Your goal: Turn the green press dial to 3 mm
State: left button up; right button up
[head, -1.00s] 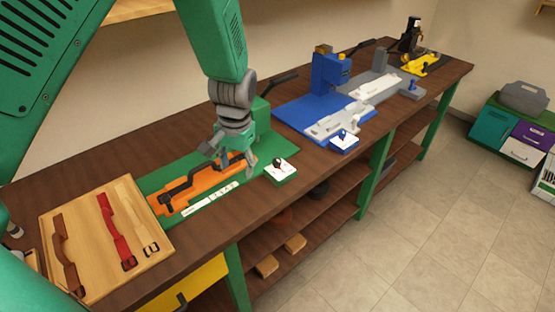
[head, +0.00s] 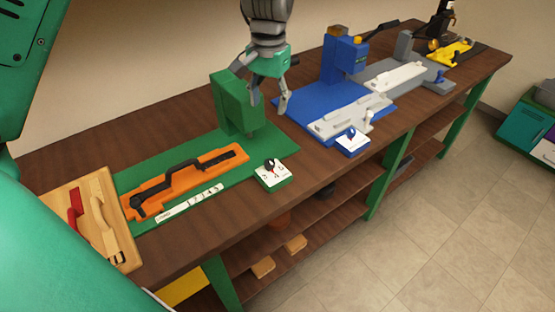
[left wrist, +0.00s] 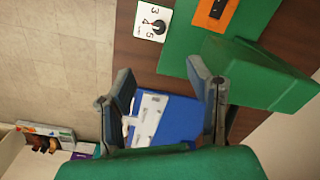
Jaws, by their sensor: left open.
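The green press (head: 235,108) stands on a green base plate on the bench. Its dial (head: 271,172) is a white numbered plate on a green block, with a small black knob, at the plate's front right corner. The dial also shows at the top of the left wrist view (left wrist: 153,22), where 3, 4 and 5 are readable; the knob's exact setting is too small to tell. My left gripper (head: 269,104) is open and empty, raised above the bench beside the press head, behind the dial and apart from it. My right gripper is not in view.
A strap board (head: 125,250) is at the left. Floor lies in front.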

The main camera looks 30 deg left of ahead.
pick_arm(q)
jog(key=b, duration=0.5)
send_near(269, 161)
notch_tip(269, 161, down, 10)
jog(key=shift+s, duration=0.15)
jog(key=shift+c, duration=0.3)
grip_shut()
